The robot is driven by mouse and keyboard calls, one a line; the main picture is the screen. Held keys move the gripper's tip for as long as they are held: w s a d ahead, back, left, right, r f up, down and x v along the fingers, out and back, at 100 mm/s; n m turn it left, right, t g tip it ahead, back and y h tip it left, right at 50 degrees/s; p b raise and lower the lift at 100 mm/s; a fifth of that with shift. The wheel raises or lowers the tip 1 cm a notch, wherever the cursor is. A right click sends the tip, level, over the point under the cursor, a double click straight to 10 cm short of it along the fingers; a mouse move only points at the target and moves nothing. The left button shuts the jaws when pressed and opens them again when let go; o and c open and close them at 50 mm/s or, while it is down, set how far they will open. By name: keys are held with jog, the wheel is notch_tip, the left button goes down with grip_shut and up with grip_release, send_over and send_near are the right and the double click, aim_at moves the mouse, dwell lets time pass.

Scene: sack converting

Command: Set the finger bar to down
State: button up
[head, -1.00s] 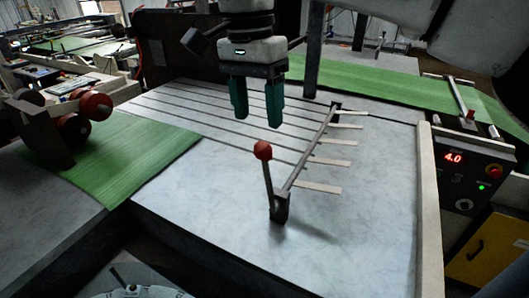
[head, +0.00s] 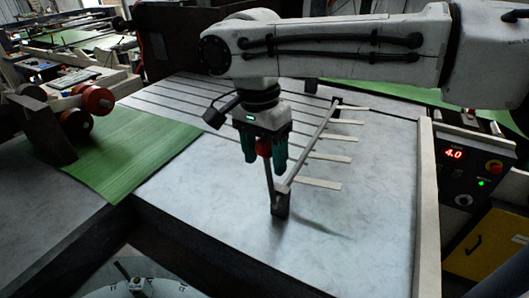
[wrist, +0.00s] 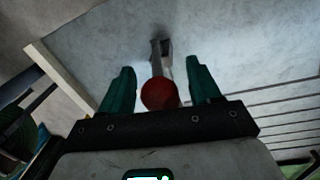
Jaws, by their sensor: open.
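The finger bar (head: 314,143) runs across the grey table, with several pale flat fingers (head: 318,183) pointing right. Its lever (head: 270,182) stands up from a dark bracket at the near end and carries a red ball knob (head: 264,147). My gripper (head: 264,168) is open above the table at the knob, with one green finger on each side of it. In the wrist view the red knob (wrist: 159,94) lies between the two open fingers, with gaps visible on both sides. The gripper partly hides the knob in the head view.
A green sheet (head: 125,160) and red rollers (head: 97,100) are at the left. A control box with a lit 4.0 display (head: 454,154) stands at the right, beyond a pale rail (head: 427,210). The table's front area is clear.

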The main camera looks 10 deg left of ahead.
grip_shut()
dwell(0.6)
